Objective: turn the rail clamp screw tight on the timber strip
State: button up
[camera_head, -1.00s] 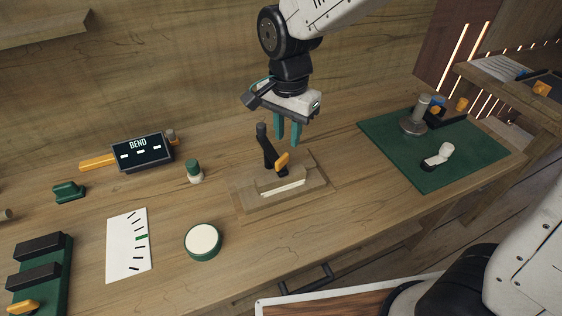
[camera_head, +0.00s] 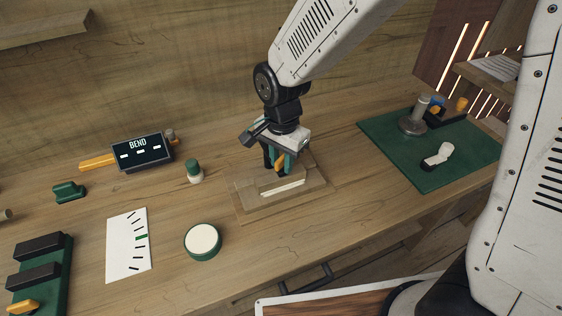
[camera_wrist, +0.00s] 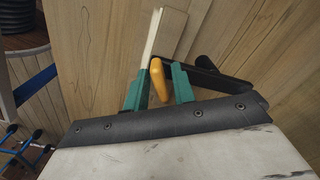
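The rail clamp has a dark body (camera_wrist: 215,80) and an orange screw handle (camera_wrist: 158,78). It stands at the pale timber strip (camera_head: 283,190) on a wooden block on the bench. In the wrist view the strip (camera_wrist: 151,38) runs beyond the handle. My gripper (camera_head: 281,163) is low over the clamp and hides most of its body in the head view. In the wrist view its two teal fingers (camera_wrist: 157,90) stand apart on either side of the orange handle, with slim gaps visible. The screw's tip is hidden.
A "BEND" display (camera_head: 142,151), a green-capped jar (camera_head: 194,172), a round green-rimmed disc (camera_head: 203,241) and a marked white card (camera_head: 127,245) lie to the left. A green mat (camera_head: 430,180) with small parts lies right. The bench front is clear.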

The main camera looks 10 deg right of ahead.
aim_at(282, 157)
jog(key=c, duration=0.5)
jog(key=m, duration=0.4)
jog(key=shift+o, duration=0.3)
jog(key=shift+m, duration=1.2)
jog(key=o, duration=0.5)
jog(key=shift+r, duration=2.5)
